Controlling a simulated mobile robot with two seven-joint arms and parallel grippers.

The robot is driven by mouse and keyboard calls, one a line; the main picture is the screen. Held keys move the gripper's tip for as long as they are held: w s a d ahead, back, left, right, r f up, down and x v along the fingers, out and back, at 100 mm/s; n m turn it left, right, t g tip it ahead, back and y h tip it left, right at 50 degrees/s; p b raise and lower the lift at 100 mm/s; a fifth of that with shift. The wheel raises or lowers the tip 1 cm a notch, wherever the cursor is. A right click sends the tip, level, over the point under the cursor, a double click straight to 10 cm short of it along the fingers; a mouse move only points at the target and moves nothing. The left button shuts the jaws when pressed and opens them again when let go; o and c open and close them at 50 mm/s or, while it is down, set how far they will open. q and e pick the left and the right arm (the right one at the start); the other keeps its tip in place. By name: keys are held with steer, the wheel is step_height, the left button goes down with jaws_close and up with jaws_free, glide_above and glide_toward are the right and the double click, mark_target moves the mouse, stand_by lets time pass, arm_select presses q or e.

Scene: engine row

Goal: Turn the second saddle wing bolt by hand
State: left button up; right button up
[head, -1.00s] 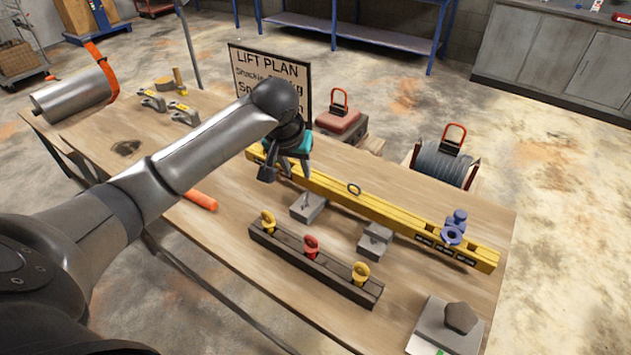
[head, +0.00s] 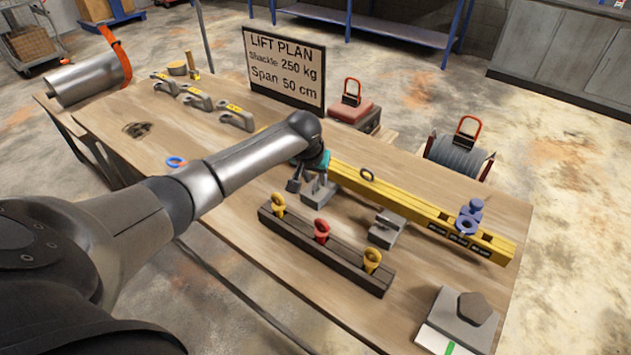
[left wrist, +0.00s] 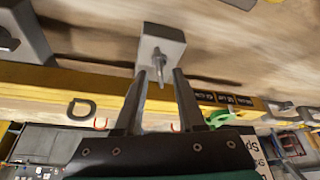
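Two grey saddle blocks stand on the table in front of the yellow beam (head: 415,207): a left one (head: 321,194) and a right one (head: 384,233). Each carries a small bolt on top. My left gripper (left wrist: 167,73) is just over the left saddle, which shows at top centre in the left wrist view (left wrist: 172,37). Its fingers are apart, with the saddle's bolt (left wrist: 158,61) just beyond the tips, nearer the left finger. Contact cannot be told. The right saddle is at the top left of the wrist view (left wrist: 22,32). My right gripper is not in view.
A dark rack (head: 345,267) with yellow and red eye bolts lies in front of the saddles. A blue shackle (head: 468,222) sits on the beam's right end. A lift plan sign (head: 284,68) stands behind. A grey plate (head: 452,318) lies at front right.

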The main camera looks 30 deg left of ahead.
arm_select(q)
steer(key=shift+w+f, duration=0.25)
steer(key=shift+f, duration=0.25)
steer(key=shift+c, duration=0.4)
jaws_close()
